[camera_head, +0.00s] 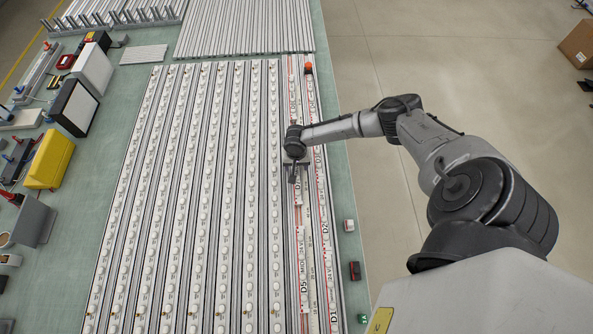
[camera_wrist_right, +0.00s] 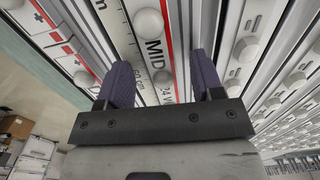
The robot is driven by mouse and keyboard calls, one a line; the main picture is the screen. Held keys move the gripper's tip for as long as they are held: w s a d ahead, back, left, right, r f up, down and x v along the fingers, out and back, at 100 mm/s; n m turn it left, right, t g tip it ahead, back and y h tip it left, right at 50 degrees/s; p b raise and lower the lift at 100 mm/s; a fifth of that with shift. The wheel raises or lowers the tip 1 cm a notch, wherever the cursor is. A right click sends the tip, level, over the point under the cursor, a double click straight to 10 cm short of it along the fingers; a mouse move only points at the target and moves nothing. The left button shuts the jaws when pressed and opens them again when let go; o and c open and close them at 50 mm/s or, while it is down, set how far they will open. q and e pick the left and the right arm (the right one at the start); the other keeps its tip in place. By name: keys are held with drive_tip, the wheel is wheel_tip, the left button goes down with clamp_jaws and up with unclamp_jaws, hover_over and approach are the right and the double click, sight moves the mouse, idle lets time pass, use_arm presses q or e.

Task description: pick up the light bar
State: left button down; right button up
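Long light bars (camera_head: 201,190) with white oval lenses lie side by side on the green table in the head view. To their right lie narrower strips with red-and-white labels (camera_head: 302,265). My right gripper (camera_head: 293,174) is low over these labelled strips. In the right wrist view its two purple fingers (camera_wrist_right: 162,80) stand apart, one on each side of a light bar (camera_wrist_right: 152,35) with round white lenses and a label reading "MID" and "24 V". Whether the fingers touch it cannot be told. My left gripper is not in view.
The table (camera_head: 338,200) has a narrow bare strip along its right edge with small items on it. A yellow box (camera_head: 50,160), a white-and-black box (camera_head: 73,107) and tools stand at the left. More bare bars (camera_head: 245,28) lie at the back.

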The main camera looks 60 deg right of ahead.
drive_tip(key=c, duration=1)
drive_tip(key=shift+r, duration=0.1)
